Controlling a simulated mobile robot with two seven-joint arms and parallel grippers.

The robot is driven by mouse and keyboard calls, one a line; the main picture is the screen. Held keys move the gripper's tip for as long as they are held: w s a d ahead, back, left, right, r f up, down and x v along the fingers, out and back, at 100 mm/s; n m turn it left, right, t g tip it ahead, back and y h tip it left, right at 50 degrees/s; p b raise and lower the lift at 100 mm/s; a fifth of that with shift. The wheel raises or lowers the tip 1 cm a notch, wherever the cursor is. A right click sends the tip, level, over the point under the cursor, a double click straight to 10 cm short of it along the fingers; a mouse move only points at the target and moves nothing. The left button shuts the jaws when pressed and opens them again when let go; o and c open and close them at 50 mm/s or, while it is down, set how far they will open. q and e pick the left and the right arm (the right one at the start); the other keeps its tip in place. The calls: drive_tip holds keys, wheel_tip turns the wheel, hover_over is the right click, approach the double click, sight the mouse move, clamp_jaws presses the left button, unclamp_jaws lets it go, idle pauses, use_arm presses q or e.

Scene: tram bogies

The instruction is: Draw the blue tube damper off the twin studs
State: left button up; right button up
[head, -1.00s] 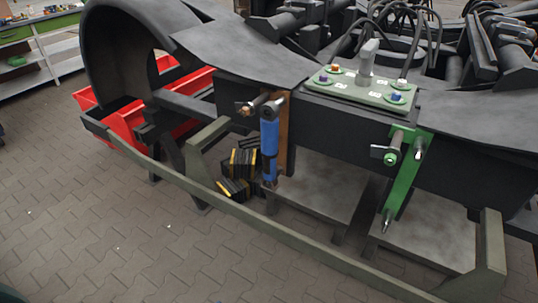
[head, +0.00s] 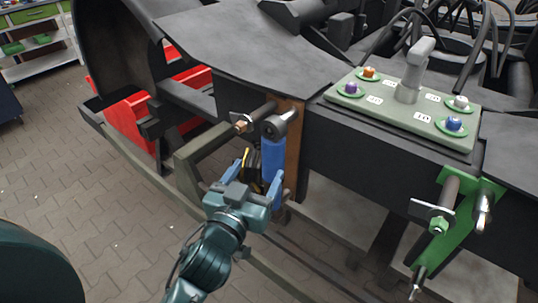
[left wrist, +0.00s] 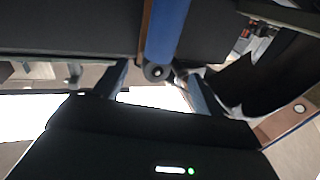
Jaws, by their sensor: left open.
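The blue tube damper (head: 273,155) hangs upright against a brown bracket (head: 295,150) on the dark frame. Its dark upper eye (head: 277,126) sits at the bracket's top; its lower end is mostly hidden behind my gripper. A stud with a brass-coloured nut (head: 242,124) sticks out left of the upper eye. My left gripper (head: 262,172) is open at the damper's lower half, its blue fingers to either side of the tube. In the left wrist view the damper (left wrist: 166,30) comes down between the spread fingers (left wrist: 154,70), with one end eye between them; contact cannot be told.
A green bracket (head: 455,225) with studs is at right. A pale green panel (head: 400,112) with coloured knobs and a grey handle lies on top. An olive rail (head: 140,165) runs along the front. The paved floor at left is clear.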

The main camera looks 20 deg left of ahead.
sight(275, 141)
drive_tip(key=shift+s, duration=0.3)
use_arm(q)
drive_tip(key=w+p, duration=0.1)
drive_tip(key=w, duration=0.4)
drive_tip(key=w+p, duration=0.1)
drive_tip(key=w, duration=0.5)
drive_tip(key=shift+w+d, duration=0.2)
drive_tip(key=shift+w, duration=0.05)
use_arm(e)
drive_tip(key=shift+s+d+h, duration=0.25)
drive_tip(key=shift+d+h, duration=0.05)
drive_tip(key=shift+d, duration=0.3)
use_arm(q)
drive_tip(key=shift+w, duration=0.45)
use_arm(e)
drive_tip(key=shift+w, duration=0.1)
use_arm(q)
drive_tip(key=c, duration=1)
clamp_jaws()
use_arm(e)
drive_tip(key=shift+s+a+g, duration=0.15)
drive_tip(key=shift+s+g, duration=0.15)
drive_tip(key=shift+w, duration=0.1)
